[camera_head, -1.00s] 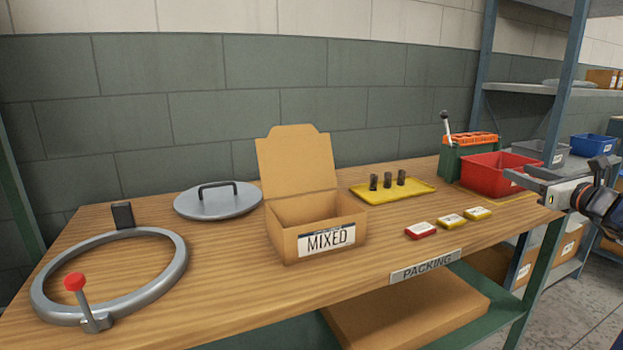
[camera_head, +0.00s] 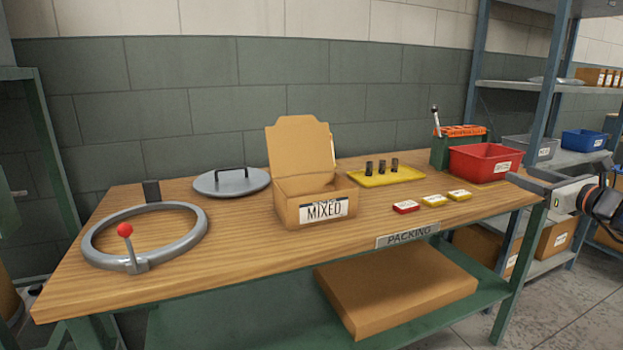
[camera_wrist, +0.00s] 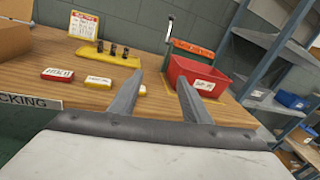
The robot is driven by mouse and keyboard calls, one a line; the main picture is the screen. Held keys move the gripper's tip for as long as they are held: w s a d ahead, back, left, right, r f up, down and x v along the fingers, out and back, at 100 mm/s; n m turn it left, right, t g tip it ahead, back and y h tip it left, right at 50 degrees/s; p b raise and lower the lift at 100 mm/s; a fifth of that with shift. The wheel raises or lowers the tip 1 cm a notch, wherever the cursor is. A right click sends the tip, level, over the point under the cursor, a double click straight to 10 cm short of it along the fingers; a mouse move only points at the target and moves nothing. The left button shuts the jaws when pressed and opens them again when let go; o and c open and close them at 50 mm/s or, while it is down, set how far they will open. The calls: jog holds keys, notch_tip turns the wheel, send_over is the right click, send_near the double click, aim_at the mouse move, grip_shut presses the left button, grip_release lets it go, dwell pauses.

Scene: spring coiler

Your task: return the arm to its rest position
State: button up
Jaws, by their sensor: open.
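My gripper (camera_head: 530,181) is at the right end of the packing table (camera_head: 240,262), just off its front right corner, in the head view. In the wrist view my gripper (camera_wrist: 158,95) has its two fingers apart with nothing held between them. The fingers point toward the table top, near a red bin (camera_wrist: 198,77). That red bin (camera_head: 485,163) stands at the table's right end in the head view. The rest of my arm is mostly out of the frame on the right.
An open carton marked MIXED (camera_head: 312,205), a ring clamp (camera_head: 95,240), a round lid (camera_head: 231,182), a yellow tray (camera_head: 386,177) with dark cylinders, and small red and yellow boxes (camera_head: 405,207) are on the table. Metal shelving (camera_head: 545,85) stands at the right. The aisle floor (camera_head: 560,310) is clear.

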jog(key=s+a+f+n+g+y, duration=0.1)
jog(key=s+a+f+n+g, duration=0.3)
jog(key=a, duration=0.5)
jog(key=s+a+f+n+g+y, duration=0.1)
jog(key=s+a+f+n+g, duration=0.2)
jog(key=a+n, duration=0.4)
jog(key=s+a+f+n+g+y, duration=0.15)
jog(key=s+a+f+n, duration=0.3)
jog(key=a, duration=0.55)
jog(key=s+f+n+g+h, duration=0.2)
jog(key=s+f+n, duration=0.3)
jog(key=s+n, duration=0.3)
jog(key=s+f+n+g+h, duration=0.2)
jog(key=s+f+n+h, duration=0.2)
jog(key=s+f+n, duration=0.2)
jog(key=shift+s+a+f+n, duration=0.25)
jog(key=shift+s+a+n, duration=0.05)
jog(key=shift+s+n, duration=1.1)
